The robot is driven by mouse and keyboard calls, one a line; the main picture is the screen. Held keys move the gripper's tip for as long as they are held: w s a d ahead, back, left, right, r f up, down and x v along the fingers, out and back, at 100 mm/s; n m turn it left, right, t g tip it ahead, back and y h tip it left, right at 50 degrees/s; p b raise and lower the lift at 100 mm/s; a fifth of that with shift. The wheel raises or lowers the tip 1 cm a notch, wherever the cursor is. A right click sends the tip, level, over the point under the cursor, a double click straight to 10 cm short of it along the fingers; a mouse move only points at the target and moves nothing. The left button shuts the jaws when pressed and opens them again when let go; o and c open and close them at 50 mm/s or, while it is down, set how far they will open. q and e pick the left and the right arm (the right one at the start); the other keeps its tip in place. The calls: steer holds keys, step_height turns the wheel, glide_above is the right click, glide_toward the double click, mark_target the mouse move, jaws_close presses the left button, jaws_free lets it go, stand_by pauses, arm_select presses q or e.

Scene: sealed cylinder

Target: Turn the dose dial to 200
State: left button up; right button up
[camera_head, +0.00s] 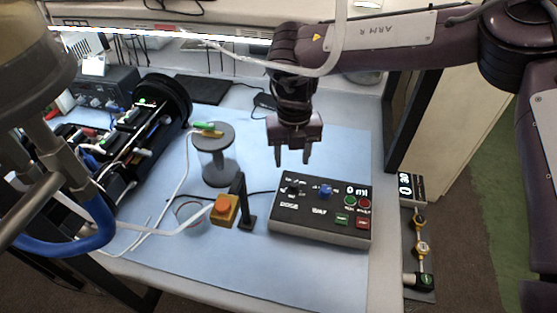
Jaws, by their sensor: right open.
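A dark control box (318,225) lies on the blue mat right of centre. Its label "DOSE" sits under a black dial (290,189) at the upper left of its face. The label "WAIT" sits lower, near a blue knob (326,191). A small display (357,190) reads "0 ml". Where the dose dial points is too small to read. My right gripper (292,159) hangs above and behind the box's upper left part, fingers pointing down, open and empty, apart from the dial. My left gripper is not in view.
A grey clear-walled cylinder (214,160) and an orange button on a yellow box (224,209) stand left of the control box. A black cylindrical apparatus (140,125) with wires lies at the left. A second display (411,187) and gauges are beyond the right edge.

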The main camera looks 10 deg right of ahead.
mark_target(294, 182)
steer(key=f, duration=0.1)
steer(key=s+f+p, duration=0.1)
steer(key=f, duration=0.1)
steer(key=s+d+f, duration=0.1)
steer(key=shift+f+p, duration=0.15)
steer(key=shift+p, duration=0.15)
steer(key=shift+w+a+f, duration=0.1)
steer(key=shift+w+f, duration=0.1)
steer(key=shift+f, duration=0.35)
steer(key=shift+w+a+f, duration=0.1)
steer(key=shift+w+f, duration=0.1)
steer(key=shift+f, duration=0.6)
steer(key=c, duration=1)
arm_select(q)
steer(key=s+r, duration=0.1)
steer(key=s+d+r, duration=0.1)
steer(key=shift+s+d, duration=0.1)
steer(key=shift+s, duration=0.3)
arm_select(e)
steer(key=shift+m, duration=0.3)
